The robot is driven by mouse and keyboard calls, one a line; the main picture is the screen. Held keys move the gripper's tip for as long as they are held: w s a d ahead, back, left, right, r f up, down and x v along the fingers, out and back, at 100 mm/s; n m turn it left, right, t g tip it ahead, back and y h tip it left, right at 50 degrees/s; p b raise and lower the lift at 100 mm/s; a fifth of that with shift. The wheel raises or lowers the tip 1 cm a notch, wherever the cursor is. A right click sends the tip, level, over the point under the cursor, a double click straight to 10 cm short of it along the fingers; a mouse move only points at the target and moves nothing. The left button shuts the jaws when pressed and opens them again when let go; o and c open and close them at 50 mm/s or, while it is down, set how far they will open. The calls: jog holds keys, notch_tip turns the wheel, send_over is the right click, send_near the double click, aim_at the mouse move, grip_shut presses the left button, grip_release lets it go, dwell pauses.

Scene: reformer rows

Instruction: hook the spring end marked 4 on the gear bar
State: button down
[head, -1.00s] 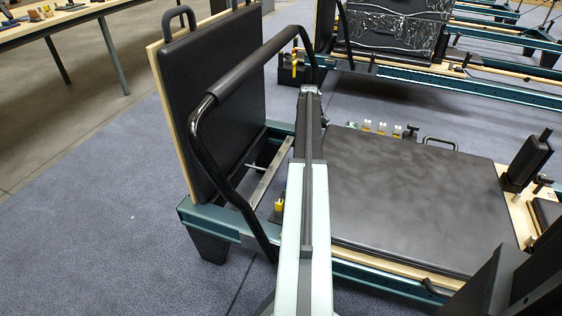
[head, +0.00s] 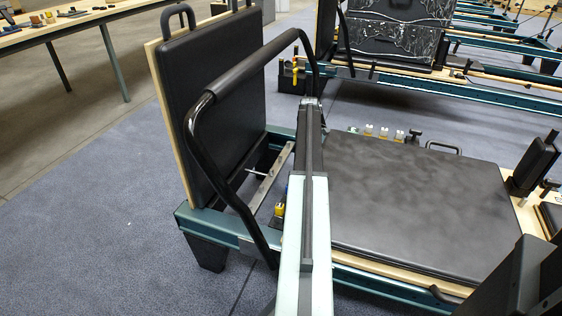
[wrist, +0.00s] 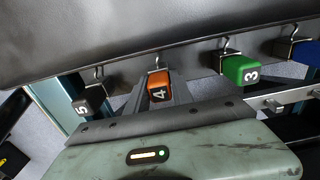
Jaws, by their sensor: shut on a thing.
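In the wrist view the orange spring end marked 4 (wrist: 158,86) has a small metal hook at its top. My gripper (wrist: 163,92) is shut on it, its dark fingers showing around the block. The hook lies near the lower edge of a dark surface; I cannot tell whether it touches anything. A pale metal bar with pegs, seemingly the gear bar (wrist: 284,102), shows at the right. In the head view a metal bar (head: 270,180) lies inside the frame's left end, left of my arm. My gripper is hidden there.
In the wrist view, green spring end 3 (wrist: 238,69) and a blue one (wrist: 307,52) hang right; black spring end 5 (wrist: 88,103) hangs left. In the head view, the black foot bar (head: 232,88) arches beside my arm and the carriage (head: 415,205) fills the right.

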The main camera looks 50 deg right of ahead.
jog(key=shift+r+p, duration=2.6)
jog(key=shift+f, duration=0.1)
send_over(281, 155)
jog(key=shift+w+a, duration=0.1)
jog(key=shift+w, duration=0.05)
jog(key=shift+f+b, duration=0.2)
jog(key=shift+b, duration=0.1)
jog(key=shift+f+b, duration=2.4)
